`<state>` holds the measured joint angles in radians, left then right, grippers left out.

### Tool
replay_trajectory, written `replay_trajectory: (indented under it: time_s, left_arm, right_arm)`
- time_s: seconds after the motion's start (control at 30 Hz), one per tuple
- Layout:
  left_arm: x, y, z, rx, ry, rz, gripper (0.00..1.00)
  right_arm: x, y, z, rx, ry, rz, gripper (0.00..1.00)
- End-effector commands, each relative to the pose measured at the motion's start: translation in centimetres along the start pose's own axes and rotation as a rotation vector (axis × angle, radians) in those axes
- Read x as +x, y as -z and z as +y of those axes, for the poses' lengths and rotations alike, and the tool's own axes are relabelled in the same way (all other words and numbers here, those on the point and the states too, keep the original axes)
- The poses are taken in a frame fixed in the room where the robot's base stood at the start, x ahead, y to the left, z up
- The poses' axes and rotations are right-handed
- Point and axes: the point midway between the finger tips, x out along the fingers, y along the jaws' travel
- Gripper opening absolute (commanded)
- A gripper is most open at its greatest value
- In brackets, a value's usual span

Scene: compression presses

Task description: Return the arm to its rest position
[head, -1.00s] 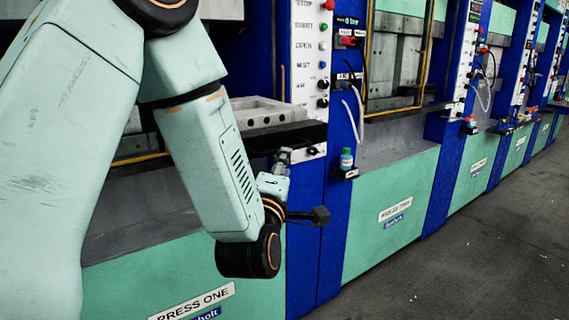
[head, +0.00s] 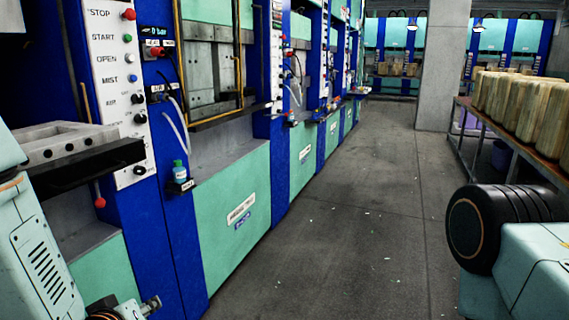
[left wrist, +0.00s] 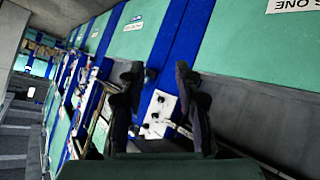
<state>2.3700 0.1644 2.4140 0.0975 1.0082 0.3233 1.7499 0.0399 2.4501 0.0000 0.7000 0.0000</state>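My left arm comes in at the lower left edge of the head view, with its mint forearm low in front of the first press. Only a small part of its wrist end shows at the bottom edge; the fingers are out of that frame. In the left wrist view my left gripper (left wrist: 158,82) has its two dark fingers apart with nothing between them. Beyond the fingers are the press fronts, seen tilted. My right arm (head: 540,265) shows at the lower right of the head view as a mint link and a black joint. Its gripper is out of view.
A press control panel (head: 120,100) and a grey mould block (head: 65,145) on a dark shelf are near my left arm. A small bottle (head: 179,172) stands on a bracket. A rack (head: 520,140) with several tan blocks is at the right.

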Motion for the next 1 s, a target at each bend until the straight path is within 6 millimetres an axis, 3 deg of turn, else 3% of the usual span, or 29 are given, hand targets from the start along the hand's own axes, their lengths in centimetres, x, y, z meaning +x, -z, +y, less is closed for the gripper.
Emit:
replay_trajectory:
  time_s: [0.03,0.17,0.3,0.4,0.5,0.7,1.0]
  left_arm:
    - [0.1,-3.5,-1.4,0.082,0.028,-0.098,0.34]
    - [-0.7,-11.4,-4.6,0.272,0.070,-0.332,0.34]
    - [-3.3,-19.5,-8.5,0.424,0.096,-0.581,0.34]
    - [-5.9,-24.5,-11.2,0.482,0.115,-0.738,0.34]
    - [-8.2,-28.3,-13.4,0.501,0.137,-0.845,0.34]
    - [-10.7,-31.6,-15.7,0.511,0.166,-0.942,0.34]
    - [-10.9,-31.9,-15.9,0.509,0.170,-0.950,0.34]
  right_arm:
    - [0.1,0.0,0.0,0.000,0.000,0.000,0.00]
    - [0.3,0.0,0.0,0.000,0.000,0.000,0.00]
    - [0.5,0.0,0.0,0.000,0.000,0.000,0.00]
    - [0.7,0.0,0.0,0.000,0.000,0.000,0.00]
    - [0.8,0.0,0.0,0.000,0.000,0.000,0.00]
    - [0.9,0.0,0.0,0.000,0.000,0.000,0.00]
    - [0.9,0.0,0.0,0.000,0.000,0.000,0.00]
